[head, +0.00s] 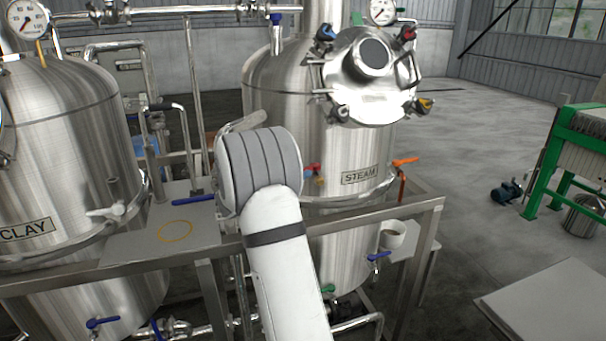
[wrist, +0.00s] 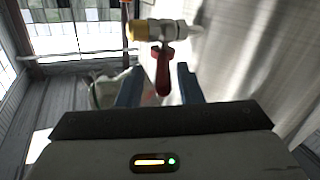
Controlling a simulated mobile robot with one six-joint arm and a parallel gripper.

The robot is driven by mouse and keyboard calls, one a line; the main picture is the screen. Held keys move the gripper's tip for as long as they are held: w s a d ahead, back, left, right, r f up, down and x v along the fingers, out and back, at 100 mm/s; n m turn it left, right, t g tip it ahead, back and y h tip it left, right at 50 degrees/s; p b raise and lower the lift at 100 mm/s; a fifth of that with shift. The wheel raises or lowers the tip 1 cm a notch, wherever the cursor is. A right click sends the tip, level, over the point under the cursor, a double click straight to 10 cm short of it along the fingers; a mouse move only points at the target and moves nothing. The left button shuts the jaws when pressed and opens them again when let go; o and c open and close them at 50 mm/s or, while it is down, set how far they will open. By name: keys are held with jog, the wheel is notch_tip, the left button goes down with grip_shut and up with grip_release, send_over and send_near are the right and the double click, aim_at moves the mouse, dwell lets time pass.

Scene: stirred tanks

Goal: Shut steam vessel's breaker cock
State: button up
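The steel vessel labelled STEAM (head: 285,120) stands in the middle of the head view. A small red handle (head: 313,167) with a brassy part below it shows on its front, just right of my arm. In the wrist view, a red lever (wrist: 163,72) hangs from a brass and steel cock (wrist: 160,30) beside a shiny steel wall. It looks like the same red handle, but I cannot be sure. My gripper (wrist: 157,80) is open, its two blue fingers apart on either side of the lever, with gaps visible. My arm hides the gripper in the head view.
An orange-handled valve (head: 405,161) sits at the vessel's right. The CLAY vessel (head: 55,150) stands at the left. A steel frame rail (head: 400,212) runs in front of the vessels. A blue-handled valve (head: 377,256) is below it. Open floor lies to the right.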

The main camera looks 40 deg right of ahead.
jog(key=shift+o, duration=0.2)
jog(key=a+b, duration=0.1)
jog(key=a, duration=0.6)
jog(key=shift+s+a+b, duration=0.3)
jog(key=shift+a+b, duration=0.05)
jog(key=shift+a, duration=0.05)
jog(key=shift+c, duration=0.3)
